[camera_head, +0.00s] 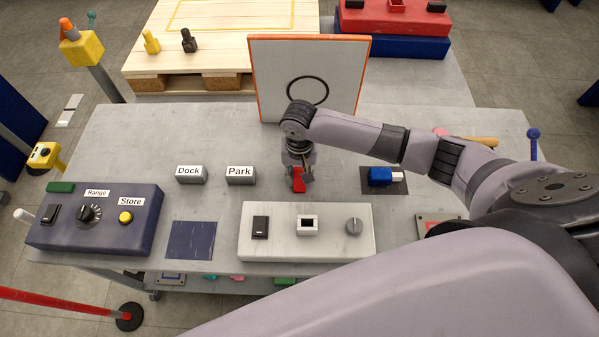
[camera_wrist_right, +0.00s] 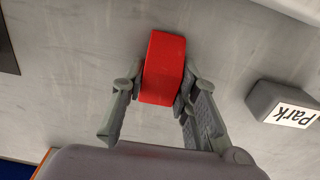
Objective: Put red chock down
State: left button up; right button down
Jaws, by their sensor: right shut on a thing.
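The red chock (camera_head: 298,180) is between the fingers of my right gripper (camera_head: 298,172), over the grey table top (camera_head: 340,185) behind the white panel. In the right wrist view the red chock (camera_wrist_right: 163,68) shows as a red block with the right gripper's (camera_wrist_right: 160,85) two grey fingers closed on its sides. Whether the chock touches the table or hangs just above it, I cannot tell. My left gripper does not show in either view.
The grey Park block (camera_head: 240,175) and Dock block (camera_head: 190,174) stand left of the chock. The white panel (camera_head: 340,215) with a switch and knob lies in front. A framed board (camera_head: 275,85) with a ring stands behind. A blue block (camera_head: 381,177) sits on a dark pad to the right.

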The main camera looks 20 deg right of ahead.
jog(key=shift+f, duration=0.1)
jog(key=c, duration=1.2)
grip_release()
jog(key=shift+c, duration=0.2)
